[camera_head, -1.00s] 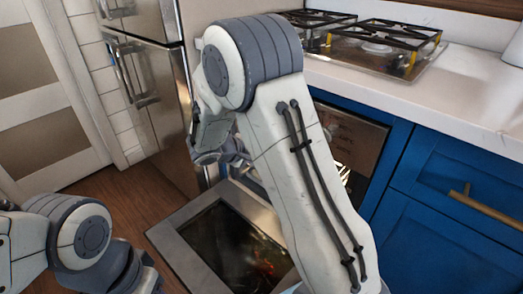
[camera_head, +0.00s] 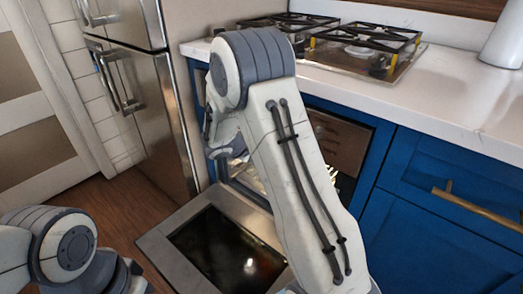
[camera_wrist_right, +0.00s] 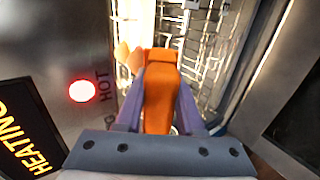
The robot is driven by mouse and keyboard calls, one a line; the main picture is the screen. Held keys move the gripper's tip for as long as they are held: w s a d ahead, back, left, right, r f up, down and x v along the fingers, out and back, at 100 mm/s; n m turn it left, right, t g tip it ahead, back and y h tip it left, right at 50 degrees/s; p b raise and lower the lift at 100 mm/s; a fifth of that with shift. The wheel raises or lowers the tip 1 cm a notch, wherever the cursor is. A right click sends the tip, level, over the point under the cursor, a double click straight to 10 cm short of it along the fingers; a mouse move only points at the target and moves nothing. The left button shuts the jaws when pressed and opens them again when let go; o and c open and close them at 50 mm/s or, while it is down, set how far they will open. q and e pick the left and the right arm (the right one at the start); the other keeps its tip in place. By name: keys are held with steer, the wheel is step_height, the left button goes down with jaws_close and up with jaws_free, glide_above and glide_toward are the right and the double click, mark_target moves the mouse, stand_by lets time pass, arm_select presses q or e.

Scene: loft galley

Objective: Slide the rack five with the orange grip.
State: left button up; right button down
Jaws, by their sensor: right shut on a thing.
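The oven's wire rack (camera_wrist_right: 205,62) shows in the right wrist view as lit metal bars inside the oven. An orange grip (camera_wrist_right: 160,95) lies in the middle of that view, in front of the bars. My right gripper (camera_wrist_right: 161,80) is shut on the orange grip, with a finger along each side. In the head view my right arm hides most of the oven opening and the grip, and only part of the right gripper shows beside the opening. Only links of my left arm show at lower left; its gripper is out of view.
The oven door (camera_head: 158,238) hangs open, low in front of the oven. A lit panel (camera_wrist_right: 28,130) reads HEATING, with a red HOT light (camera_wrist_right: 82,91). A steel fridge (camera_head: 150,110) stands left. Blue cabinets (camera_head: 430,215) and a counter with a gas hob (camera_head: 345,55) are right.

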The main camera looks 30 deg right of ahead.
steer(key=shift+w+d, duration=0.1)
steer(key=shift+d, duration=0.25)
steer(key=shift+w+d+b, duration=0.35)
steer(key=shift+d+b, duration=0.2)
steer(key=shift+d, duration=0.35)
steer(key=shift+w+d+r, duration=0.15)
steer(key=shift+w+d, duration=0.15)
steer(key=shift+d, duration=0.3)
steer(key=shift+d+r, duration=0.15)
steer(key=shift+r, duration=0.05)
steer(key=shift+s+a+r, duration=0.1)
steer(key=shift+s+a, duration=0.05)
steer(key=shift+a, duration=0.35)
steer(key=a, duration=0.1)
steer(key=a+r, duration=0.1)
steer(key=s+a, duration=0.1)
steer(key=a, duration=0.1)
steer(key=shift+s+r, duration=0.1)
steer(key=shift+r, duration=0.15)
steer(key=shift+s+a+r+b, duration=0.1)
steer(key=shift+s+a+b, duration=0.15)
steer(key=shift+a, duration=0.2)
